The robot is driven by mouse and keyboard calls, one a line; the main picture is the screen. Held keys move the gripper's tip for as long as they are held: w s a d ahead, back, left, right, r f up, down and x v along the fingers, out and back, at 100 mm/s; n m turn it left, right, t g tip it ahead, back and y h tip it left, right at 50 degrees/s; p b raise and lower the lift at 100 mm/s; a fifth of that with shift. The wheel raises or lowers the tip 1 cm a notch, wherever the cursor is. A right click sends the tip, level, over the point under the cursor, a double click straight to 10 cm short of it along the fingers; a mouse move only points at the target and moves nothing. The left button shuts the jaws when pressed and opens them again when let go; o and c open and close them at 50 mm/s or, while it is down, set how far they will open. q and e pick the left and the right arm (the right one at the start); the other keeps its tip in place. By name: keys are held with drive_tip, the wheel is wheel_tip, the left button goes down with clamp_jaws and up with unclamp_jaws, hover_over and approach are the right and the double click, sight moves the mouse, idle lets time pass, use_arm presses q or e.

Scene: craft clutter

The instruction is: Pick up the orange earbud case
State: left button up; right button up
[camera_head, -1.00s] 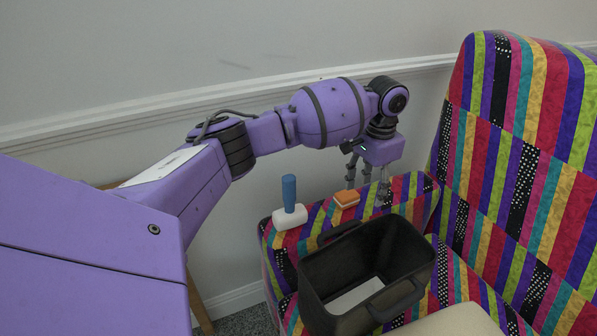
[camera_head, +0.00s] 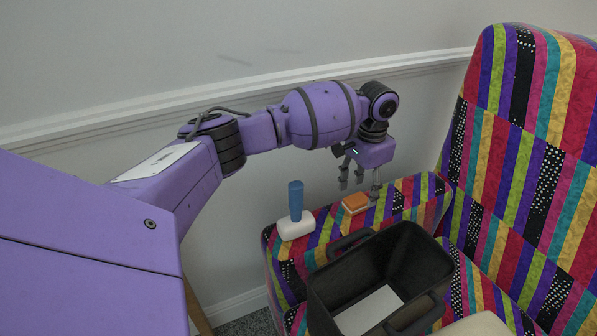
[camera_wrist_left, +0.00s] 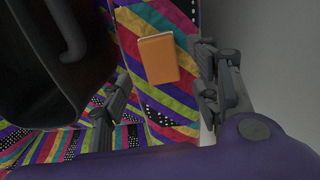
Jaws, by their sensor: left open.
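The orange earbud case (camera_head: 355,203) lies on the striped armrest of the chair, in the middle of the head view. In the left wrist view the case (camera_wrist_left: 158,59) shows as an orange rectangle between the two fingers and beyond their tips. My left gripper (camera_head: 360,184) is open and empty. It hangs just above and behind the case, with one finger at its right side in the picture. In the left wrist view, the gripper's fingers (camera_wrist_left: 162,92) are spread wide on either side of the case's line. My right gripper shows in neither view.
A blue-handled tool with a white base (camera_head: 297,226) stands on the armrest left of the case. A black open bin (camera_head: 322,292) with handles stands on the seat in front. The patterned chair back (camera_head: 520,130) rises at right, and a wall is behind.

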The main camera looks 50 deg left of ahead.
sight(359, 198)
use_arm(q)
drive_tip(key=f, duration=0.3)
drive_tip(key=shift+s+a+f+b, duration=0.1)
drive_tip(key=shift+s+a+b, duration=0.1)
drive_tip(key=shift+b, duration=0.2)
drive_tip(key=shift+f, duration=0.4)
drive_tip(key=shift+r, duration=0.1)
drive_tip(key=c, duration=1.2)
drive_tip(key=shift+d, duration=0.1)
drive_tip(key=shift+c, duration=0.2)
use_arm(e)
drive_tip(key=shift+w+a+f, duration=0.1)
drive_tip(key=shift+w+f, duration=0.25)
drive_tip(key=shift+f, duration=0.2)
use_arm(q)
drive_tip(key=shift+w+r, duration=0.1)
